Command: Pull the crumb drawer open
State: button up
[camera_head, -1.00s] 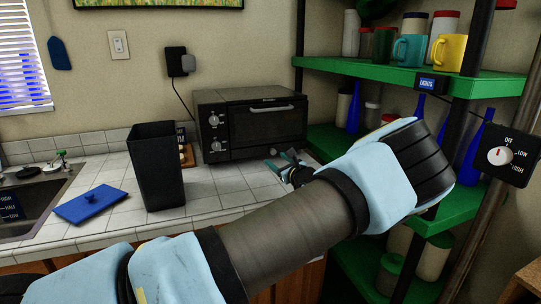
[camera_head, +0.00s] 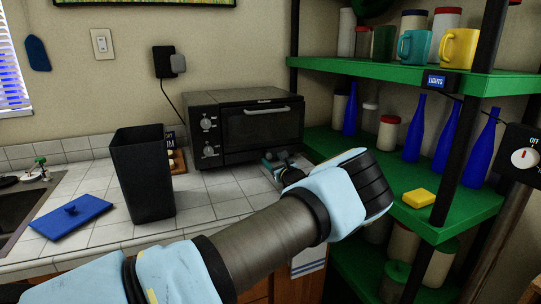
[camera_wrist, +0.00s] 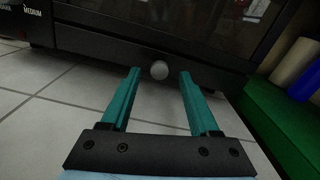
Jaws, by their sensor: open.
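The toaster oven (camera_head: 225,125) stands on the tiled counter against the wall, black with a glass door and two knobs. In the wrist view its crumb drawer (camera_wrist: 115,54) is a dark strip along the bottom, with a small round grey knob (camera_wrist: 159,70). The drawer looks closed. My gripper (camera_wrist: 157,75) is open, its two teal fingers pointing at the drawer with the knob between their tips. I cannot tell whether either finger touches the knob. In the head view my gripper (camera_head: 285,163) is at the oven's lower right front, partly hidden by my wrist.
A tall black bin (camera_head: 145,180) and a blue lid (camera_head: 70,216) are on the counter to the left. Green shelves (camera_head: 465,205) with blue bottles (camera_head: 447,140) and jars stand close on the right. Bare tile (camera_wrist: 45,110) lies before the oven.

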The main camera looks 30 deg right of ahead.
jog(key=shift+w+d, duration=0.15)
jog(key=shift+w, duration=1.2)
jog(key=shift+c, duration=0.2)
grip_shut()
dwell(0.3)
